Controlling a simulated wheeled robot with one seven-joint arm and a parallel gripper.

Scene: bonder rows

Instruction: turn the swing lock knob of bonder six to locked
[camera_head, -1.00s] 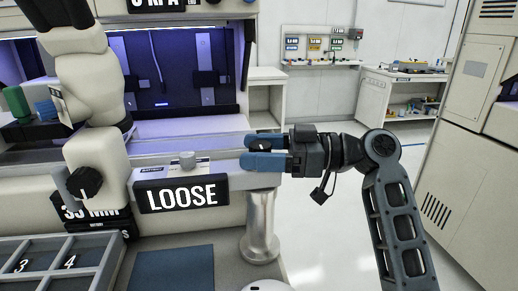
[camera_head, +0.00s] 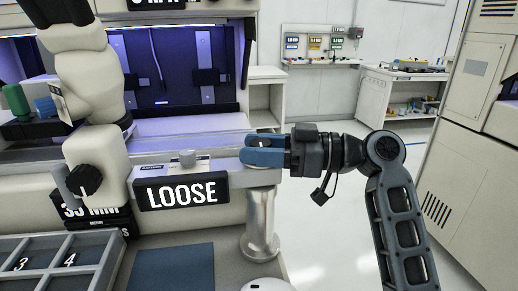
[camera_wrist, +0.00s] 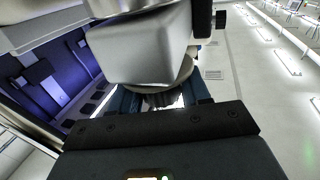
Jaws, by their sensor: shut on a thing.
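My gripper (camera_head: 258,149) reaches in from the right with its blue fingers at the right end of the bonder's pale arm. It is shut on a small dark knob (camera_head: 262,143) with a white mark, which is mostly hidden by the fingers. In the wrist view, a dark ribbed knob (camera_wrist: 165,99) sits between the blue fingers, beneath a pale block. A black sign (camera_head: 182,193) on the bonder front reads LOOSE. The knob's exact angle is hard to tell.
Another black knob (camera_head: 84,180) sits on the bonder's pale housing at left. A metal post (camera_head: 261,225) stands below my gripper. A divided grey tray (camera_head: 60,262) and a blue mat (camera_head: 172,270) lie in front. Open floor lies to the right, before a cabinet (camera_head: 480,75).

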